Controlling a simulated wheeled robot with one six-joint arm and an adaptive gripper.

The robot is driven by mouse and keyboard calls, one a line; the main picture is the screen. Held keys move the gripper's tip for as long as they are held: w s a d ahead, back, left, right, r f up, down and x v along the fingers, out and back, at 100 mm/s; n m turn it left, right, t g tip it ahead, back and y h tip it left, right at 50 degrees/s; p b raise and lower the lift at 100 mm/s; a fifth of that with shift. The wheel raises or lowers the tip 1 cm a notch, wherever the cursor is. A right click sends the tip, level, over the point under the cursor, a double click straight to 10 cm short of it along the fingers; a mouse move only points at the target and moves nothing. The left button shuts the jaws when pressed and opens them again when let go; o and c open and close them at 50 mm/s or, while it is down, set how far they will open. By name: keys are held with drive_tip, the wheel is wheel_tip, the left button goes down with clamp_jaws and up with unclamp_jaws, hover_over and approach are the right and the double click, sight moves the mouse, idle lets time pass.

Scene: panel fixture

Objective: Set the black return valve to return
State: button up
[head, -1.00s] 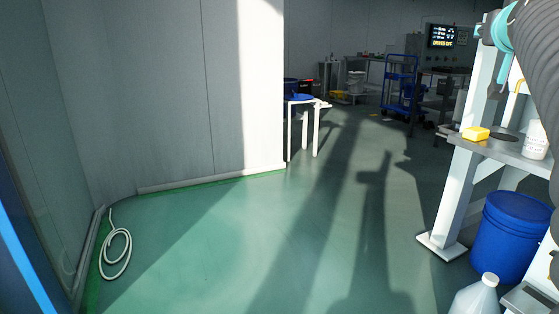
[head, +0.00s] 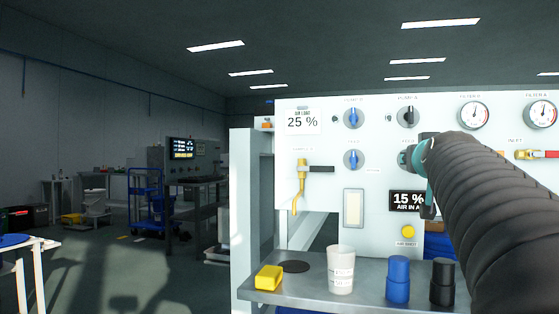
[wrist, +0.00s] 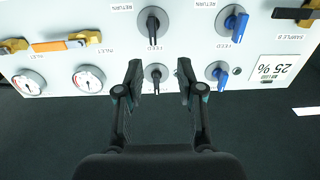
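The black return valve (wrist: 152,22) is a round grey dial with a black handle on the white panel. The wrist view is upside down, and there the handle points down at the FEED label; the RETURN label is up and left of it. In the head view the valve (head: 404,158) is partly hidden by my arm. My gripper (wrist: 159,82) is open and empty. In the wrist view its fingers lie either side of the black pump knob (wrist: 156,73), with the return valve beyond the fingertips. I cannot tell the distance to the panel.
A blue valve (wrist: 235,22) sits beside the black one, and a blue pump knob (wrist: 217,72) is nearby. The shelf (head: 315,293) below holds a cup (head: 341,268) and bottles.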

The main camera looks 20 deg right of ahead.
drive_tip(key=shift+s+d+p+x, duration=0.15)
drive_tip(key=shift+p+x, duration=0.25)
drive_tip(key=shift+x, duration=1.75)
drive_tip(key=shift+s+d+p+x, duration=0.15)
drive_tip(key=shift+p+x, duration=0.25)
drive_tip(key=shift+x, duration=1.7)
drive_tip(key=shift+d+p+x, duration=0.2)
drive_tip(key=shift+p+x, duration=0.2)
drive_tip(key=shift+x, duration=1.75)
clamp_jaws()
